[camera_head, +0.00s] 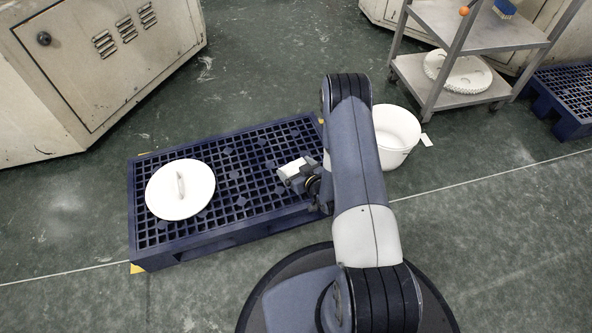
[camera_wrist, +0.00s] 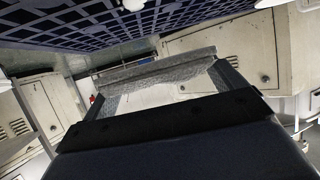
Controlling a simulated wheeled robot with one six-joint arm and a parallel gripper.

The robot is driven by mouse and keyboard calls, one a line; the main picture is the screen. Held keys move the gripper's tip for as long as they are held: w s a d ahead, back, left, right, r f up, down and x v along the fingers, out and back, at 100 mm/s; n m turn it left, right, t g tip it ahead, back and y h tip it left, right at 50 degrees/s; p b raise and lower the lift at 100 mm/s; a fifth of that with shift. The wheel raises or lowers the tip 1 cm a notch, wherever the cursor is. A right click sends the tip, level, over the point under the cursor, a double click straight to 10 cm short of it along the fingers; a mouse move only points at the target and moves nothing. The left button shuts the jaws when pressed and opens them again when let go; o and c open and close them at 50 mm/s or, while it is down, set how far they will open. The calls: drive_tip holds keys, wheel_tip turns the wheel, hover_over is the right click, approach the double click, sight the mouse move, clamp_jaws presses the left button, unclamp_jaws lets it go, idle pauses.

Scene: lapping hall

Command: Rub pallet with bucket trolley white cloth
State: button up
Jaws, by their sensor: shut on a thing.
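The dark blue grid pallet (camera_head: 232,215) lies on the floor left of centre, and its grid fills the top of the wrist view (camera_wrist: 90,30). My gripper (camera_head: 293,172) is over the pallet's right part. In the wrist view my gripper (camera_wrist: 166,85) is shut on the white cloth (camera_wrist: 160,68), which spans between the fingers. I cannot tell whether the cloth touches the pallet. The metal trolley (camera_head: 440,76) stands at the upper right. A white bucket (camera_head: 398,133) stands on the floor right of my arm, partly hidden by it.
A round white lid with a handle (camera_head: 165,205) lies on the pallet's left part. A white toothed disc (camera_head: 462,74) is on the trolley's lower shelf, and a blue brush (camera_head: 505,8) is above. Beige cabinets (camera_head: 110,60) stand behind. Another blue pallet (camera_head: 560,110) is far right.

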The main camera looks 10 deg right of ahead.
sight(296, 168)
drive_tip(key=shift+r, duration=0.35)
drive_tip(key=shift+r+p, duration=0.6)
drive_tip(key=shift+r, duration=0.75)
drive_tip(key=shift+r, duration=0.1)
